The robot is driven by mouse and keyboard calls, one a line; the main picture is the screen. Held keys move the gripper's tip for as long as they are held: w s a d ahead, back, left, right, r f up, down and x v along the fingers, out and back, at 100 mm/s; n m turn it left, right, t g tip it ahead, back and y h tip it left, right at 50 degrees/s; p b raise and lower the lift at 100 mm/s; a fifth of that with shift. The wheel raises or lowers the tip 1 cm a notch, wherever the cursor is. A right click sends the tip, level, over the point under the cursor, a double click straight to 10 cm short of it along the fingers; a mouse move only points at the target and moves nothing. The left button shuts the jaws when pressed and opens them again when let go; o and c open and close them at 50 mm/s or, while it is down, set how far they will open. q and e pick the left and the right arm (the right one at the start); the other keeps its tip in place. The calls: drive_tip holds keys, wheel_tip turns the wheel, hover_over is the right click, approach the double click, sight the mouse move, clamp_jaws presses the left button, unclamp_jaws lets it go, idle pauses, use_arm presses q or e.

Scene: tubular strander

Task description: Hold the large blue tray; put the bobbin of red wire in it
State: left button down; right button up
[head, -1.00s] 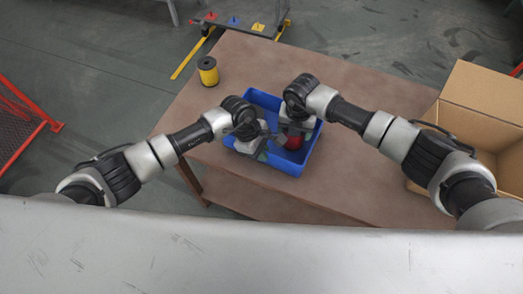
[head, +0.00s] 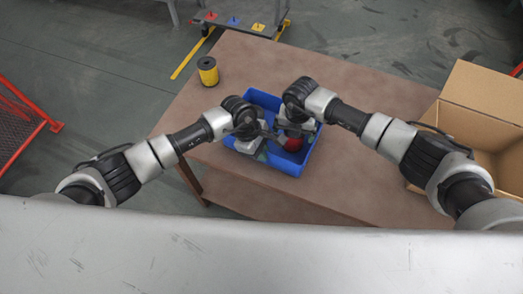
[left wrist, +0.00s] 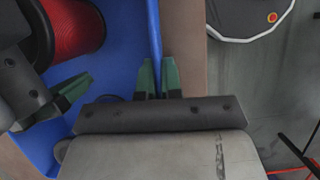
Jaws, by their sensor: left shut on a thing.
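The large blue tray (head: 306,158) sits on the brown table. My left gripper (head: 248,146) is shut on its left wall; in the left wrist view the green fingers (left wrist: 158,78) pinch the wall from both sides. The bobbin of red wire (head: 292,144) is inside the tray, toward its right, partly covered by my right gripper. In the left wrist view the bobbin (left wrist: 74,27) shows red wire between dark flanges. My right gripper (head: 290,129) is over the tray by the bobbin. One of its green fingers (left wrist: 73,92) shows apart from the bobbin, so it looks open; the other is hidden.
A bobbin of yellow wire (head: 208,71) stands on the table at the back left. An open cardboard box (head: 480,110) is at the right. A cart with coloured pieces (head: 236,24) stands beyond the table. The table's right-back part is clear.

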use_arm(q)
drive_tip(key=c, duration=1.2)
unclamp_jaws()
use_arm(e)
wheel_tip(320, 180, up, 12)
use_arm(q)
drive_tip(key=shift+a+r, duration=0.1)
drive_tip(key=v, duration=1.1)
drive_tip(key=shift+a+r, duration=0.15)
drive_tip(key=shift+r, duration=0.25)
use_arm(e)
drive_tip(key=shift+f, duration=0.1)
